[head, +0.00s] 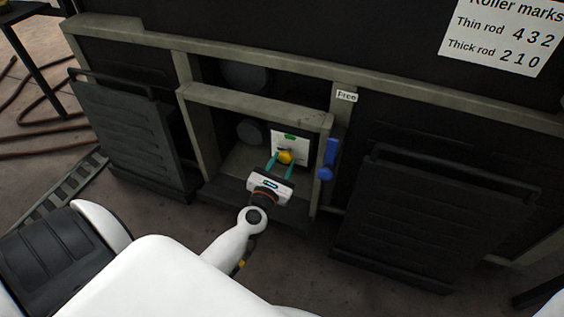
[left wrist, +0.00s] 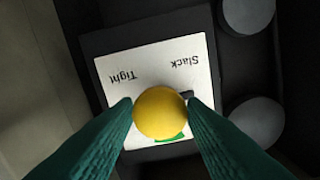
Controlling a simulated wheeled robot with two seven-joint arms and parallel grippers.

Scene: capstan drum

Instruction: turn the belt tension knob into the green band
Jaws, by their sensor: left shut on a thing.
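The belt tension knob is a yellow round knob (head: 285,157) on a white dial plate (head: 290,147) inside the open bay of the machine. My left gripper (head: 283,162) is shut on the knob, with one teal finger on each side of it. In the left wrist view the knob (left wrist: 160,113) sits between the fingertips. The plate there reads "Tight" and "Slack" upside down. The green band (left wrist: 170,137) shows partly below the knob, and a small dark mark (left wrist: 187,95) shows at its right edge. My right gripper is not in view.
A blue lever (head: 327,160) stands just right of the bay under a "Free" label (head: 346,96). Frame posts (head: 324,180) edge the bay. Dark rollers (left wrist: 257,122) lie beside the plate. Dark panels (head: 130,135) flank the bay, and a sign (head: 505,35) hangs above.

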